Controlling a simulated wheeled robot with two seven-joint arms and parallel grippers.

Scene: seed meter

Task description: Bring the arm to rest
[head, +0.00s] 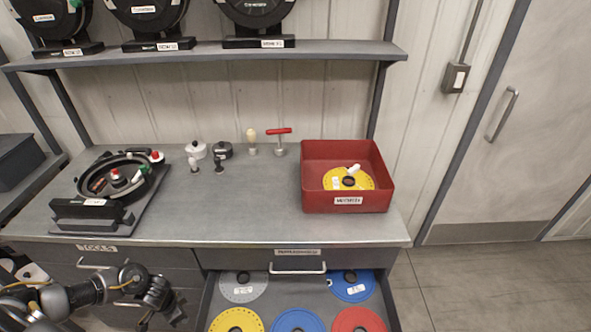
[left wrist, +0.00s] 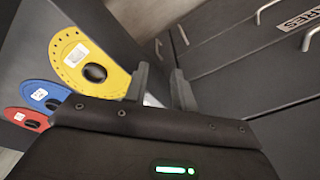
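My left gripper (head: 165,298) is low in front of the workbench (head: 245,228), left of an open drawer (head: 287,285). In the left wrist view its two fingers (left wrist: 160,85) stand apart with nothing between them, so it is open and empty. My left arm comes in from the lower left in the head view. A yellow disc (left wrist: 88,62), a blue disc (left wrist: 45,95) and a red disc (left wrist: 27,118) show left of the fingers in the left wrist view. My right gripper is in neither view.
The open drawer juts out with several coloured discs, including a red one (head: 358,321). A red bin (head: 347,200) holding a yellow disc (head: 362,182) stands at the bench's right. A black seed meter housing (head: 117,178) sits at the left. The bench's middle front is clear.

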